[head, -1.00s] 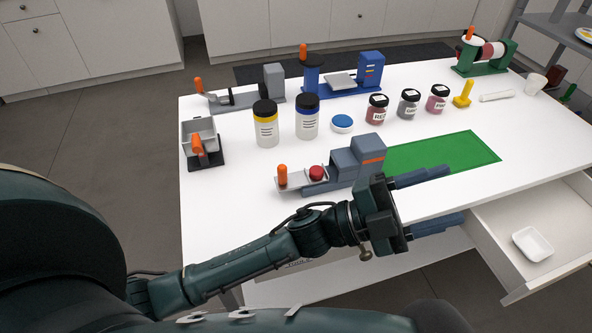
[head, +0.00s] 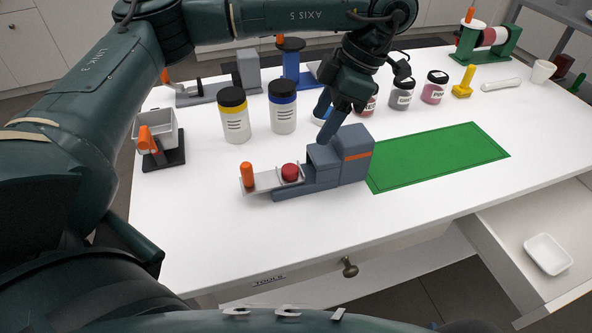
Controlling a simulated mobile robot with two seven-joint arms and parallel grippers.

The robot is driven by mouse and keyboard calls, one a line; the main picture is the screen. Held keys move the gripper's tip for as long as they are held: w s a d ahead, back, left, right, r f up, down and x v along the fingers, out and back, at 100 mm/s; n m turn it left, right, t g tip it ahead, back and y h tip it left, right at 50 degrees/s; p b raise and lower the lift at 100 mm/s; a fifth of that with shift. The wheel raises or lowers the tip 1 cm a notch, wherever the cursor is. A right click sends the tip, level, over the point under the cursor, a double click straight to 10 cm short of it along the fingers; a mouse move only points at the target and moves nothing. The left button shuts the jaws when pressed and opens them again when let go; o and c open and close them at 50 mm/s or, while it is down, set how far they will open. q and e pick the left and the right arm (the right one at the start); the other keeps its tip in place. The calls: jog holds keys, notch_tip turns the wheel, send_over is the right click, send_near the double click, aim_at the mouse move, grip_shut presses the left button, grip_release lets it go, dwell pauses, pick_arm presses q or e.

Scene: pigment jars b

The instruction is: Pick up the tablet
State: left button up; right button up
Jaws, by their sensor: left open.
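A small red round piece, which looks like the tablet (head: 290,172), sits on the light metal plate of a grey-blue press (head: 352,155) with an orange knob at its left end. My left gripper (head: 326,126) reaches down from above. Its dark blue fingers are in front of or just above the press, a little right of and above the tablet in the picture. The gripper is open, with nothing seen between its fingers. The fingers partly overlap one another in this view. I cannot tell whether they touch the press. My right gripper is not in view.
Yellow-banded (head: 235,116) and blue-banded (head: 283,108) jars stand behind the press. A green mat (head: 440,157) lies to its right. Small pigment jars, including a pink one (head: 433,88), stand further back. An open drawer at right holds a white dish (head: 548,253). The front table is clear.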

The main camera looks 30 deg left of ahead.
pick_arm(q)
jog(key=b, duration=0.2)
send_near(291, 169)
jog(key=shift+x, duration=1.2)
jog(key=shift+s+d+f, duration=0.1)
jog(key=shift+s+f, duration=0.05)
jog(key=shift+f, duration=0.15)
jog(key=x, duration=0.2)
jog(key=b+x, duration=0.1)
jog(key=x, duration=0.2)
jog(key=shift+r, duration=0.1)
jog(key=shift+a+f, duration=0.2)
jog(key=shift+a, duration=0.05)
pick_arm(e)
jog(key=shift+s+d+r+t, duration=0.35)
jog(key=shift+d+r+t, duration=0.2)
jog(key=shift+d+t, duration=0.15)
pick_arm(q)
jog(key=shift+c, duration=0.3)
jog(key=c, duration=1)
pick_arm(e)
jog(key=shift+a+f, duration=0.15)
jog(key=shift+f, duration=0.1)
